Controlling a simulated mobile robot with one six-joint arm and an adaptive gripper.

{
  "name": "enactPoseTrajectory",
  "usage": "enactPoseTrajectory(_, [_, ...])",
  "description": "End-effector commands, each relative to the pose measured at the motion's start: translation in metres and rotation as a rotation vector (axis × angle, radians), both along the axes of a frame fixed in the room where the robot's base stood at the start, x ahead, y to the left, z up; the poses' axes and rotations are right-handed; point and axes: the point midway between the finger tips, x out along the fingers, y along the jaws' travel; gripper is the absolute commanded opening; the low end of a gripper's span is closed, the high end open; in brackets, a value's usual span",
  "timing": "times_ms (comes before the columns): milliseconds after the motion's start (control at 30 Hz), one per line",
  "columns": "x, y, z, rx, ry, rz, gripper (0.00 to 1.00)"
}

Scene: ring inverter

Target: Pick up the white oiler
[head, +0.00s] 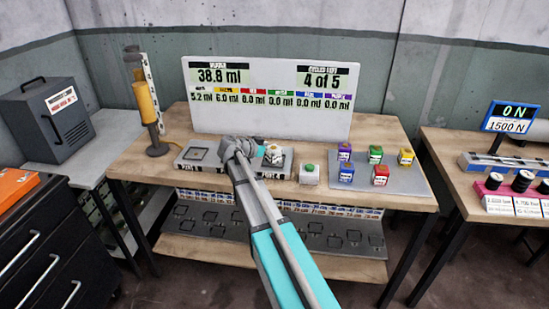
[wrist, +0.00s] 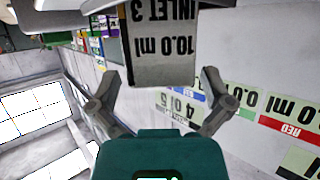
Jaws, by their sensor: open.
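A pale block with an upside-down label reading "INLET 3" and "10.0 ml" (wrist: 160,45) shows between and beyond the fingers. I cannot tell if they touch it.
A white box with a green top (head: 309,174) stands right of the station. Several coloured oilers (head: 375,154) stand on a grey tray farther right. A display board (head: 265,125) stands close behind. A yellow cylinder on a stand (head: 147,103) is at the left.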

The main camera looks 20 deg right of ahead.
Motion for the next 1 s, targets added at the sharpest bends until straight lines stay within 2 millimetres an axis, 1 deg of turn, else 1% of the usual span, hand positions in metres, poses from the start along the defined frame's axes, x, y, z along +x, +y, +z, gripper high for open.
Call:
enactPoseTrajectory(100, [0.0008,-0.0029,-0.0016,0.000,0.000,0.000,1.00])
enactPoseTrajectory(600, [0.0006,-0.0025,-0.0011,0.000,0.000,0.001,1.00])
enactPoseTrajectory(667, [0.0006,-0.0025,-0.0011,0.000,0.000,0.001,0.91])
enactPoseTrajectory(800, [0.0006,-0.0025,-0.0011,0.000,0.000,0.001,0.65])
enactPoseTrajectory(967, [0.0006,-0.0026,-0.0011,0.000,0.000,0.001,0.35])
enactPoseTrajectory(1000, [0.0006,-0.0026,-0.0011,0.001,0.000,0.001,0.28])
